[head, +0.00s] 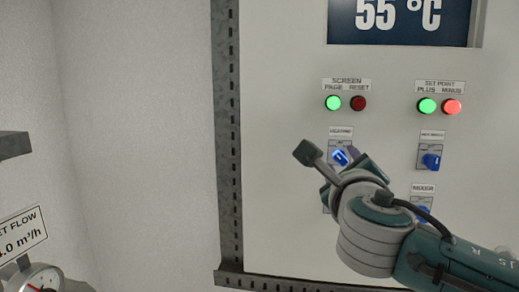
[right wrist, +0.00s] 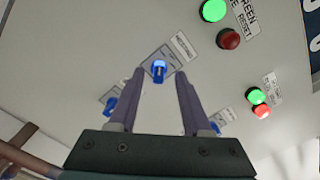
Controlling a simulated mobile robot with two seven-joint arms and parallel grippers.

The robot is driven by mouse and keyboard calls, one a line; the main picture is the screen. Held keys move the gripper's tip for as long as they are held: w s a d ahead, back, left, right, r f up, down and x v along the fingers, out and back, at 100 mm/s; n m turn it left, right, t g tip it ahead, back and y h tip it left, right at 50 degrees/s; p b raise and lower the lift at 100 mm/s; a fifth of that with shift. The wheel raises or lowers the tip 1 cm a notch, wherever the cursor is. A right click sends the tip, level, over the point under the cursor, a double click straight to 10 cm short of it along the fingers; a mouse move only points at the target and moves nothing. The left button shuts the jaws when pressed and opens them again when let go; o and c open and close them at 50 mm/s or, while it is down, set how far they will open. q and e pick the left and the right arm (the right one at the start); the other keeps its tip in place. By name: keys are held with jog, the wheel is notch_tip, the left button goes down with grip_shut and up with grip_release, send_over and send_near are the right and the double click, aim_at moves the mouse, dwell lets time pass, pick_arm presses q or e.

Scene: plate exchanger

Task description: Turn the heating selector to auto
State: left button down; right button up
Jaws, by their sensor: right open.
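The heating selector (head: 340,157) is a blue knob on a grey plate on the cabinet front, partly covered by my right gripper in the head view. In the right wrist view the same blue knob (right wrist: 159,70) shows whole, under its small label. My right gripper (head: 350,160) is in front of this selector, coming from the lower right. Its two fingers (right wrist: 160,76) are open with nothing held. The knob appears in the gap between the fingertips; whether the tips reach around it I cannot tell. My left gripper is not in view.
Other blue selectors sit close by: one to the right (head: 431,161), the mixer selector (head: 423,207) below that, and one mostly hidden below the heating selector. Green (head: 333,103) and red (head: 358,103) buttons are above. A gauge (head: 38,279) stands at lower left.

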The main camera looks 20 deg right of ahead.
aim_at(340, 157)
jog(key=shift+x, duration=1.25)
grip_shut()
